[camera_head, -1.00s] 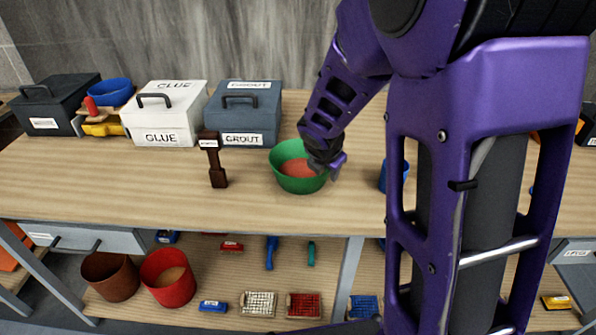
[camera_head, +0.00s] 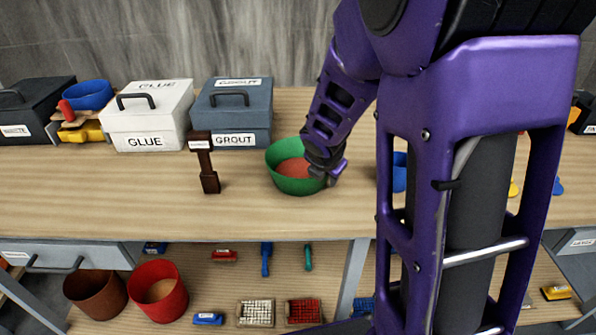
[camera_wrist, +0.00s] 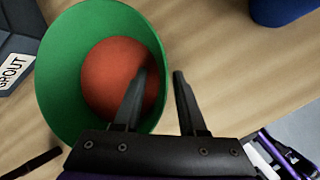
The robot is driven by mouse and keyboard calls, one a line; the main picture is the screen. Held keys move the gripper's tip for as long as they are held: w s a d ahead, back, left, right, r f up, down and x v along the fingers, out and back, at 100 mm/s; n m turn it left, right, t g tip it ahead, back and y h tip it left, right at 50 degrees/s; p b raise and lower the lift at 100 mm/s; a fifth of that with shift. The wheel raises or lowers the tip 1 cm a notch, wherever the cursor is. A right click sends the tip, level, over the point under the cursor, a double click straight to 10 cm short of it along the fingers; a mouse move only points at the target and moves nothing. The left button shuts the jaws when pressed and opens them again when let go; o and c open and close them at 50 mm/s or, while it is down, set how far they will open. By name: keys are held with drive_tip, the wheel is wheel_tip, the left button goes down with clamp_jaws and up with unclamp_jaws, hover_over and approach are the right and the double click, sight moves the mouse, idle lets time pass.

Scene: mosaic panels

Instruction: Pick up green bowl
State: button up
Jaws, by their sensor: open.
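The green bowl (camera_head: 296,186) stands upright on the wooden workbench, with orange-red contents inside. My gripper (camera_head: 334,172) is at the bowl's right side in the head view, and my purple arm reaches down to it. In the wrist view the bowl (camera_wrist: 62,88) fills the upper left. There my gripper (camera_wrist: 160,84) is open, one finger over the bowl's inside and the other outside its right rim. The right wall of the bowl lies between the fingers in the picture. I cannot tell how deep the fingers reach, and no contact shows.
A dark brown hammer-like tool (camera_head: 205,165) stands left of the bowl. Behind it are a blue-grey GROUT box (camera_head: 232,108) and a white GLUE box (camera_head: 146,115). A blue container (camera_head: 399,172) stands to the right, partly hidden by my arm. The bench (camera_head: 130,200) front is clear.

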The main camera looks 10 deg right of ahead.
clamp_jaws()
idle(1.3)
